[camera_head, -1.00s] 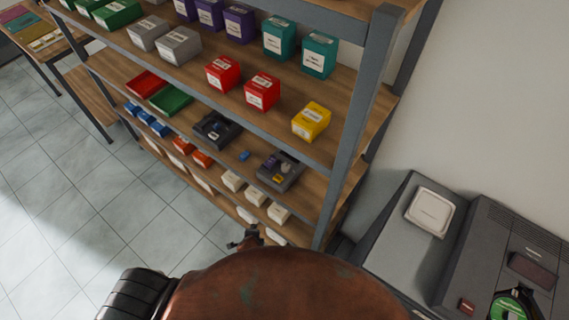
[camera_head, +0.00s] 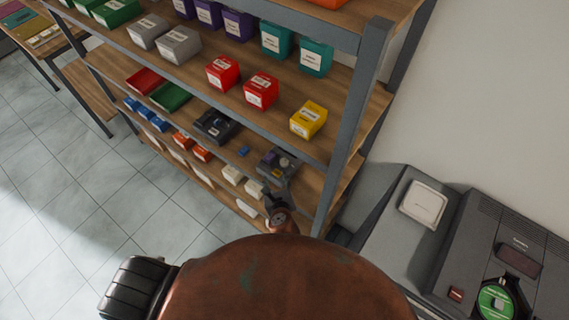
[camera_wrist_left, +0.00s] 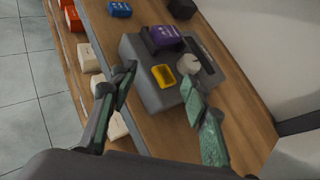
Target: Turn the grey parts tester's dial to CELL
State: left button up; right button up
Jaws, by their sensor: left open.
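The grey parts tester (camera_wrist_left: 150,93) sits on a wooden shelf, and in the head view the tester (camera_head: 272,158) is on a lower shelf near the right post. In the left wrist view its pale round dial (camera_wrist_left: 188,66) is on the top face, between a purple block (camera_wrist_left: 163,38) and my right-hand finger. A yellow piece (camera_wrist_left: 164,76) lies on the tester. The dial's labels are too small to read. My left gripper (camera_wrist_left: 160,80) is open and empty, its fingers apart above the tester. In the head view this gripper (camera_head: 271,194) is in front of the tester. My right gripper is not in view.
The shelf's grey upright post (camera_head: 352,120) stands right of the tester. A blue box (camera_wrist_left: 119,9) and white boxes (camera_wrist_left: 103,88) are nearby. A dark machine (camera_head: 500,260) stands at the lower right. A yellow box (camera_head: 309,118) sits on the shelf above.

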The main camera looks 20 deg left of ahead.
aim_at(284, 163)
pick_arm(q)
jog(key=w+m, duration=0.1)
jog(key=w, duration=0.1)
jog(key=w+f+m, duration=0.1)
jog(key=w, duration=0.2)
jog(key=w+d+m+t, duration=0.1)
jog(key=w, duration=0.2)
jog(key=shift+w+f+m, duration=0.25)
jog(key=shift+m, duration=0.05)
jog(key=shift+p, duration=0.35)
jog(key=c, duration=1.2)
